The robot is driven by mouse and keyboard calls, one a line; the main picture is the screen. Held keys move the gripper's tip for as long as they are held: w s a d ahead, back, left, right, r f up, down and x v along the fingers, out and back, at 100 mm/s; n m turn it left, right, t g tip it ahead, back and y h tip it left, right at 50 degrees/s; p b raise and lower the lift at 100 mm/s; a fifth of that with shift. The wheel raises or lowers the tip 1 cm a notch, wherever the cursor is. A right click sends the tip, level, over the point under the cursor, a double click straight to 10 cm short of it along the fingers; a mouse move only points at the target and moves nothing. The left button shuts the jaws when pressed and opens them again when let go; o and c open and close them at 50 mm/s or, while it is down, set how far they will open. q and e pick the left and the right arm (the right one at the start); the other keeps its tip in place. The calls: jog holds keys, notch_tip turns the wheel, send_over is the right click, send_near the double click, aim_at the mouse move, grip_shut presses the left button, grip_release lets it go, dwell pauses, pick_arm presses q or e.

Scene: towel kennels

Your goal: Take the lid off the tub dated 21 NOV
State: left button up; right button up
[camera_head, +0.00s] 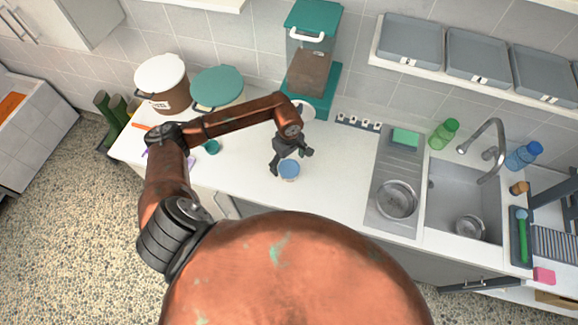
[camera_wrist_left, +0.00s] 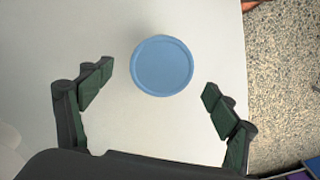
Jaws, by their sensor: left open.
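A small tub with a round blue lid (camera_head: 289,167) stands on the white counter. In the left wrist view the blue lid (camera_wrist_left: 162,66) shows from above, flat and whole, hiding the tub body under it. My left gripper (camera_head: 291,160) is open above and beside this tub. In the left wrist view its two fingers (camera_wrist_left: 157,82) are spread wide to either side of the lid's near edge, with clear gaps and nothing between them. No date is readable on the tub in either view. My right gripper is not in view.
A white-lidded brown bin (camera_head: 162,88) and a teal-lidded bin (camera_head: 218,86) stand at the back left. A teal dispenser (camera_head: 312,20) stands behind the gripper. The sink (camera_head: 452,200) and steel drainer (camera_head: 392,165) lie right. Bare counter (camera_head: 335,180) surrounds the small tub.

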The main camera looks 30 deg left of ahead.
pick_arm(q)
jog(key=shift+f, duration=0.65)
jog(key=shift+c, duration=0.5)
jog(key=c, duration=0.8)
jog(key=shift+o, duration=0.2)
jog(key=shift+r, duration=0.15)
